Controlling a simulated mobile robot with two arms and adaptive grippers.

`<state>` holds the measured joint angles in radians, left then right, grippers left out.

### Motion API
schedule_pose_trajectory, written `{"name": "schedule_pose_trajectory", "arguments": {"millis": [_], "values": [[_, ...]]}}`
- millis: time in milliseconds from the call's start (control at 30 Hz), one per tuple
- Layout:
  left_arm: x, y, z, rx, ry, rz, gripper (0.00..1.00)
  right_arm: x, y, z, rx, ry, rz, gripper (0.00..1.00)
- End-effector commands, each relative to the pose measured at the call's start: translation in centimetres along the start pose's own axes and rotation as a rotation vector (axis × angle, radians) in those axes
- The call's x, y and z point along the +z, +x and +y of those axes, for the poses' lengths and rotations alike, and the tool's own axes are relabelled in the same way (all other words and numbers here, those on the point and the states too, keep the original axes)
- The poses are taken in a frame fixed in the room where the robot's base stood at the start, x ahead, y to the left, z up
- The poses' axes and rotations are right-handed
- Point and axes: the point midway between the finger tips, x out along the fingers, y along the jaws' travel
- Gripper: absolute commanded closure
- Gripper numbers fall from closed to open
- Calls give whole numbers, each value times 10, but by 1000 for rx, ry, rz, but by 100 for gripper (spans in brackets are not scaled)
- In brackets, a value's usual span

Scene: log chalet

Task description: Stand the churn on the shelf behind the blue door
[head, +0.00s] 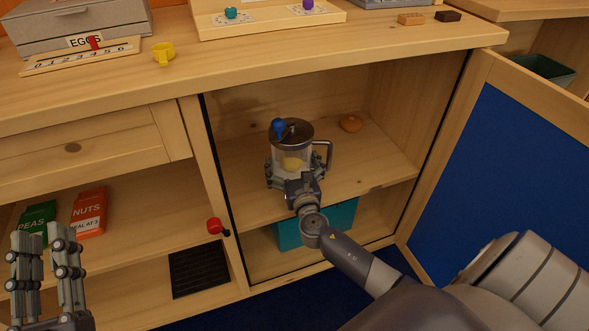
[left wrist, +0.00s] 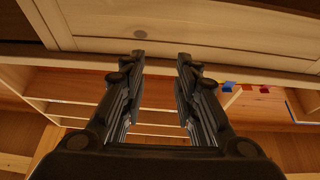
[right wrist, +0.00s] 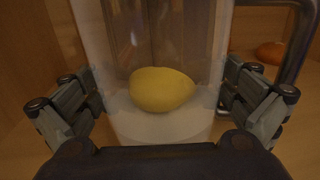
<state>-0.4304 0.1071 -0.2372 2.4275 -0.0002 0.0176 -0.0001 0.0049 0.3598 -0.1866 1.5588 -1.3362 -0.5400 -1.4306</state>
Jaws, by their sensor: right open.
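The churn (head: 291,156) is a clear jar with a dark lid, a blue knob on top, a side handle and a yellow lump inside. It stands upright on the shelf (head: 370,180) in the cupboard. The blue door (head: 507,165) is swung wide open to the right. My right gripper (head: 291,178) reaches into the cupboard with its fingers on either side of the churn; the right wrist view shows the jar (right wrist: 158,120) between spread fingers. My left gripper (head: 47,245) is open and empty at the lower left, in front of the lower shelves.
An orange-brown round object (head: 351,123) sits on the shelf behind the churn to the right. A teal box (head: 330,222) is below the shelf. Green and orange packets (head: 88,212) stand in the left compartment. A red knob (head: 214,225) sticks out beside the opening.

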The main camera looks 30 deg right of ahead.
Motion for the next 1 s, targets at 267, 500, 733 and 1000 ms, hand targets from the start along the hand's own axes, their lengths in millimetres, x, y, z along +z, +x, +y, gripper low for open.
{"name": "schedule_pose_trajectory", "arguments": {"millis": [267, 500, 733, 1000], "values": [[34, -5, -6, -12, 7, -191, 71, 1, -40, 0, 1, -1, 4, 0], [65, -16, -10, -20, 11, -358, 71, 1, -90, 0, 1, -1, 3, 0], [78, -23, -12, -24, 12, -427, 71, 1, -116, 0, 0, -1, 0, 0], [80, -24, -12, -25, 12, -438, 71, 0, -124, 6, 4, 119, 27, 0]]}}
